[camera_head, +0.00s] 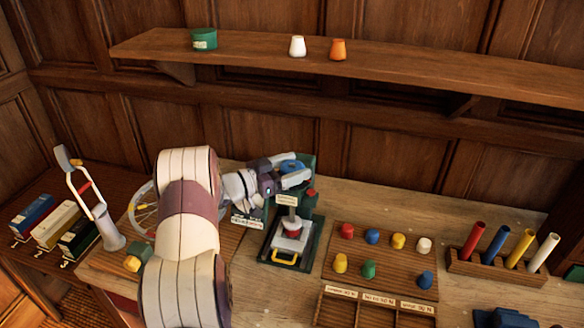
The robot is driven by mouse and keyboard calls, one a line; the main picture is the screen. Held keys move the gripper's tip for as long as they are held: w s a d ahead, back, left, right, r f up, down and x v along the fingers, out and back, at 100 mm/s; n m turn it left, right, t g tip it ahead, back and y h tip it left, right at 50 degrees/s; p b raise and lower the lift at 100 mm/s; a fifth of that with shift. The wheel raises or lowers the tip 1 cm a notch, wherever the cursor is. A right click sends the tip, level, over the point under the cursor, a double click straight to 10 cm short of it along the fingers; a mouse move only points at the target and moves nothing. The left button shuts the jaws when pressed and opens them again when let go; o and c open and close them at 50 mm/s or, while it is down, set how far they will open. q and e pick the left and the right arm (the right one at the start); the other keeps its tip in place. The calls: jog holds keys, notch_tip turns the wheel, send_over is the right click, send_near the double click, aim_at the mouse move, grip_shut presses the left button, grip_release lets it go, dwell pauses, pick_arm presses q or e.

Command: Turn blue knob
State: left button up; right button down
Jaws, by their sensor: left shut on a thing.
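The blue knob (291,164) shows as a small blue patch at the top of a dark green press-like device (308,197) on the workbench. My left arm reaches in from the front left, and my left gripper (297,178) is shut on the knob. The gripper's fingers hide part of it, so I cannot tell how far it is turned. The device holds a white and red piece on its base, with a yellow handle (285,258) at its front. My right gripper is not in view.
Right of the device is a wooden board (388,262) with several coloured knobs. A rack (495,268) holds coloured rods further right. A lamp-like stand (108,232) is at left. A wall shelf (400,65) above bears a green tin and two small cups.

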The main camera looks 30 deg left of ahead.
pick_arm(q)
jog(key=o, duration=1)
jog(key=shift+r, duration=0.1)
jog(key=shift+c, duration=0.2)
jog(key=shift+s+a, duration=0.15)
jog(key=b+v, duration=0.3)
jog(key=v, duration=0.9)
jog(key=shift+b, duration=0.4)
jog(key=shift+s, duration=0.15)
